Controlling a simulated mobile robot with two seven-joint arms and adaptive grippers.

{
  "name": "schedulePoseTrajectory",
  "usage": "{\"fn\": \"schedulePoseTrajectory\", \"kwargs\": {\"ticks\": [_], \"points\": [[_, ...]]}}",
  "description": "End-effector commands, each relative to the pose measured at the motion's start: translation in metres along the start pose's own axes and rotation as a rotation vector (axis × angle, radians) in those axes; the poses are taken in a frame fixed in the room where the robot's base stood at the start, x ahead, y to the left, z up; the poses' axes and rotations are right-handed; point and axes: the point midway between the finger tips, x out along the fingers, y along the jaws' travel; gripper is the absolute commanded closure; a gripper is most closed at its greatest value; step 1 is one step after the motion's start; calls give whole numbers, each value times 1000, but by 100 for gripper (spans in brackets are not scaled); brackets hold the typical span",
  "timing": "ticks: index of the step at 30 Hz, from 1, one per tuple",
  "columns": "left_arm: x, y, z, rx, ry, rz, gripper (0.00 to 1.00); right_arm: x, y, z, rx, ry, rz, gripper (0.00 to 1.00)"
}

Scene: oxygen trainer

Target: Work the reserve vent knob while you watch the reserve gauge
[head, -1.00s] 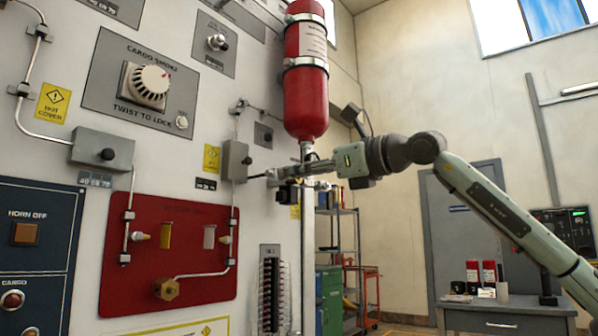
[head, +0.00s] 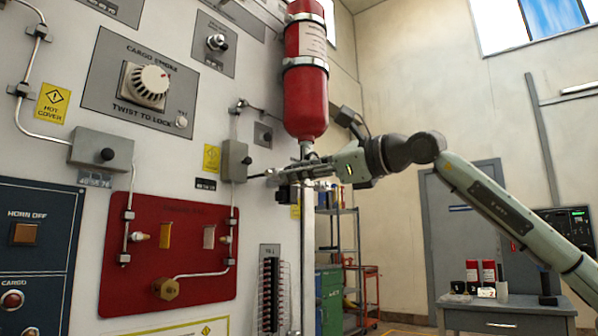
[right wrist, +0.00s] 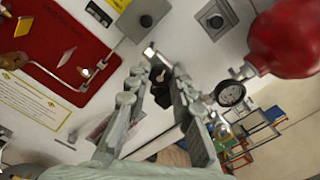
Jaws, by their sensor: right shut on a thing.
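My right gripper (head: 282,176) reaches the wall panel from the right, just below the red bottle (head: 305,100). In the right wrist view its fingers (right wrist: 160,82) close around a small dark part that I take to be the reserve vent knob; its shape is mostly hidden by the fingers. A round, black-rimmed gauge (right wrist: 231,94), likely the reserve gauge, is beside the right finger, close to the red bottle's neck. Its face is small and tilted, and I cannot read it. I cannot make out the gauge in the head view. My left gripper is not in view.
A grey box (head: 235,160) with a black button is left of my right gripper. Below it are a red plate (head: 190,275) with pipe fittings and a terminal strip (head: 271,295). A grey bench (head: 490,315) stands at the right, and the space before it looks open.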

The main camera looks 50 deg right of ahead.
Motion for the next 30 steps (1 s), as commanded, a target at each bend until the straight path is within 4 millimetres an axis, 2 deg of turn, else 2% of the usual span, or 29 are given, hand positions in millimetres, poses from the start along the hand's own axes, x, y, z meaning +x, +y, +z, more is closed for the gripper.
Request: {"fn": "schedulePoseTrajectory", "kwargs": {"ticks": [12,29,30], "points": [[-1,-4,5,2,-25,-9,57,0,-1,0,-216,-1,-1,100],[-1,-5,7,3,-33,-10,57,0,-1,1,-253,-2,-2,100],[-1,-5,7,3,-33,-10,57,0,-1,1,-253,-2,-2,75]]}}
